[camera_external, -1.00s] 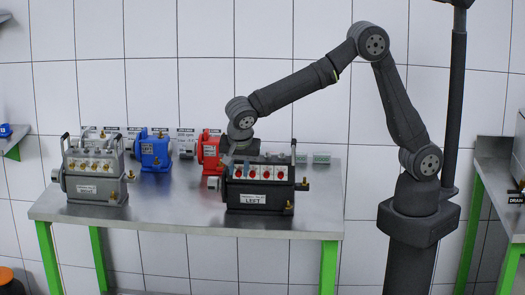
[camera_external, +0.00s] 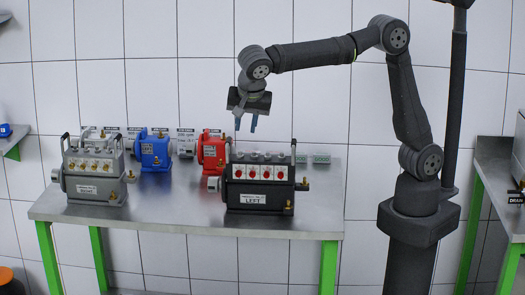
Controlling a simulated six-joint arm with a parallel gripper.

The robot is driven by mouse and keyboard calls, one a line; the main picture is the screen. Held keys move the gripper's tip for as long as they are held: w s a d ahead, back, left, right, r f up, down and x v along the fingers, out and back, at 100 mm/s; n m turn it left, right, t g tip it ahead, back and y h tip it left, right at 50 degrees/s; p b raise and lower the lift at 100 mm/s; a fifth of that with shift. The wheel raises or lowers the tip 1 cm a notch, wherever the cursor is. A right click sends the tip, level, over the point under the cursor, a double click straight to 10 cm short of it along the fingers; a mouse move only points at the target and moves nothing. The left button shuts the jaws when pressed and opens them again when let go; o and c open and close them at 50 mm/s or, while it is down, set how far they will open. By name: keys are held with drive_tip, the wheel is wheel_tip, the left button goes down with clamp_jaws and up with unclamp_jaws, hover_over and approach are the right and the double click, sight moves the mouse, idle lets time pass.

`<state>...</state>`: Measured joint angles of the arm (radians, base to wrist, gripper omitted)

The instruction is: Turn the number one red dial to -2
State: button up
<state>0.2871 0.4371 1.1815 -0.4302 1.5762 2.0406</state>
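The black box labelled LEFT (camera_external: 253,200) stands at the right part of the table. Its white front panel carries several red dials (camera_external: 253,173) in a row. Which one is number one, and where the dials point, is too small to read. My gripper (camera_external: 246,127) hangs above the left half of this box, pointing down. Its two blue-grey fingertips are apart with nothing between them, clear of the dials.
A grey box labelled RIGHT (camera_external: 95,190) with brass-coloured dials stands at the left. A blue pump (camera_external: 155,152) and a red pump (camera_external: 208,152) stand behind. The metal table (camera_external: 170,213) is clear in its front middle.

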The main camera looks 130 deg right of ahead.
drive_tip(key=s+a+f+m+h, duration=0.1)
drive_tip(key=a+f+m+h, duration=0.3)
drive_tip(key=m, duration=1)
drive_tip(key=a+f+m+t+h, duration=0.1)
drive_tip(key=a+f+m+h, duration=0.4)
drive_tip(key=m, duration=0.9)
wheel_tip(320, 180, down, 2)
drive_tip(key=shift+s+a+f, duration=0.1)
drive_tip(key=shift+s+a, duration=0.25)
drive_tip(key=shift+a, duration=0.75)
